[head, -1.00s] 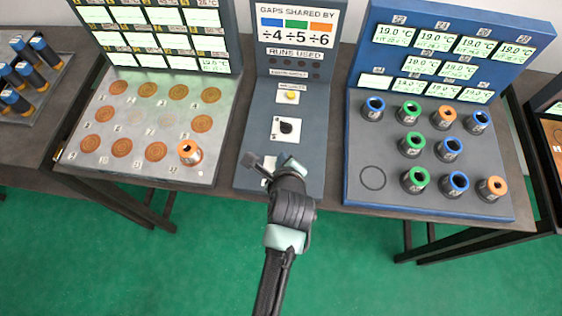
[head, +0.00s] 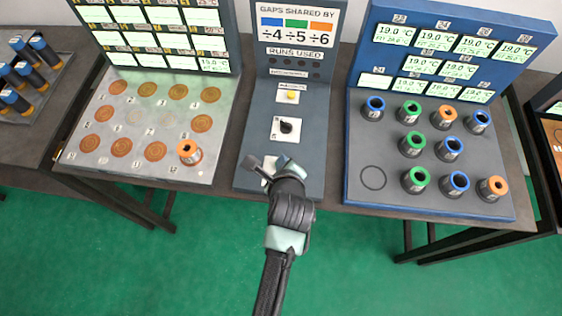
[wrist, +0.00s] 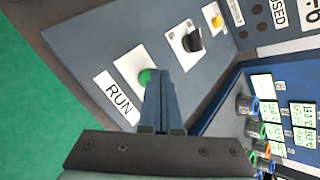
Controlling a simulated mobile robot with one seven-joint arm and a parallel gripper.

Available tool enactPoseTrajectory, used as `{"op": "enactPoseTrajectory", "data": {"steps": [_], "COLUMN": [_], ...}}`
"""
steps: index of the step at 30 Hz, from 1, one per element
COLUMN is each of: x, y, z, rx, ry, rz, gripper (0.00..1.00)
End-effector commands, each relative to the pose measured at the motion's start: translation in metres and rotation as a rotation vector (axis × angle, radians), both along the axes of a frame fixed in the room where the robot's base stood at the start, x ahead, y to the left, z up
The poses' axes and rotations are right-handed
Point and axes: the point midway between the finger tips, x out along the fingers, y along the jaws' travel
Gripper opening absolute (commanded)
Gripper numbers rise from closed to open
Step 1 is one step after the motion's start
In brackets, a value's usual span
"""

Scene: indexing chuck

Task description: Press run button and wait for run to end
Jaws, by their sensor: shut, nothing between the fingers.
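The green run button (wrist: 146,77) sits on a white plate beside the printed label RUN (wrist: 118,97) in the wrist view. My gripper (wrist: 160,75) is shut and empty, its fingertips close beside the button and covering part of it. I cannot tell whether they touch it. In the head view my gripper (head: 268,166) is over the front end of the middle grey panel (head: 306,172), and it hides the run button there.
The same panel bears a black knob (head: 286,127) and a yellow button (head: 292,96). At left is a metal plate (head: 95,163) with copper discs and one orange-ringed cylinder (head: 188,152). At right, a blue stand (head: 360,205) holds several ringed cylinders and one empty ring.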

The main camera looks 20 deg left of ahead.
Motion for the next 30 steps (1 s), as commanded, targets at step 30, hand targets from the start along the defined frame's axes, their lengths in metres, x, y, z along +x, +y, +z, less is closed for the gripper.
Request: {"op": "enactPoseTrajectory", "data": {"steps": [30], "x": [0.000], "y": [0.000], "z": [0.015], "rx": [0.000], "ry": [-0.001], "rz": [-0.001], "gripper": [0.00]}}
